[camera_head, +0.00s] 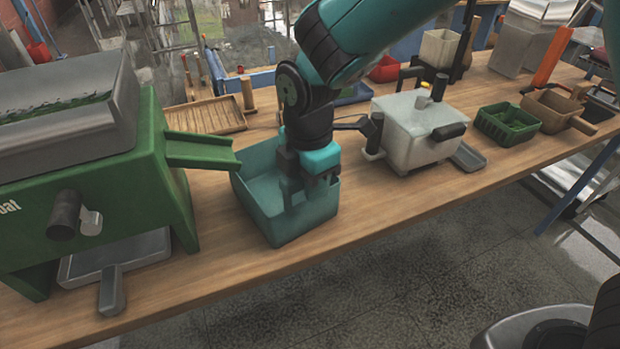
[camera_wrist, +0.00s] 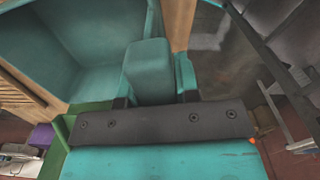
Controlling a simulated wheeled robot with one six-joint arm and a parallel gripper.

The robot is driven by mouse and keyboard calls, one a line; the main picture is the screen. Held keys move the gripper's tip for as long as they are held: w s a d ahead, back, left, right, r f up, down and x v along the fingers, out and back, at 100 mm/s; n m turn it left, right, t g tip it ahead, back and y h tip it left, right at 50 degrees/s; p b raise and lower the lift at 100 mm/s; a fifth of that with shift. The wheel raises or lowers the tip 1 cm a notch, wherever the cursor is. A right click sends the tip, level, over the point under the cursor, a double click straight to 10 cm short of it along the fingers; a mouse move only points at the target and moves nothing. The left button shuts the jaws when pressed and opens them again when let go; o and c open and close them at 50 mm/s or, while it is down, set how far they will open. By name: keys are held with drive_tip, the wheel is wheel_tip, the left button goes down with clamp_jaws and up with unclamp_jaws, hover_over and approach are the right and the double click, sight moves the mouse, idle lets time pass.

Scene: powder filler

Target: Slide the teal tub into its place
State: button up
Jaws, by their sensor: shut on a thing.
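The teal tub (camera_head: 302,226) stands on the wooden bench, to the right of the green machine (camera_head: 110,190) and just beyond its green chute (camera_head: 199,152). The tub is open at the top and its inside looks empty. The exact contact between fingers and wall is partly hidden.
A white box-shaped machine (camera_head: 418,128) with black handles stands to the right. A green basket (camera_head: 506,124) and a brown box (camera_head: 550,110) are farther right. A wooden tray (camera_head: 207,116) lies behind the chute. The bench's front edge is close to the tub.

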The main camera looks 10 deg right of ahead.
drive_tip(key=o, duration=1.1)
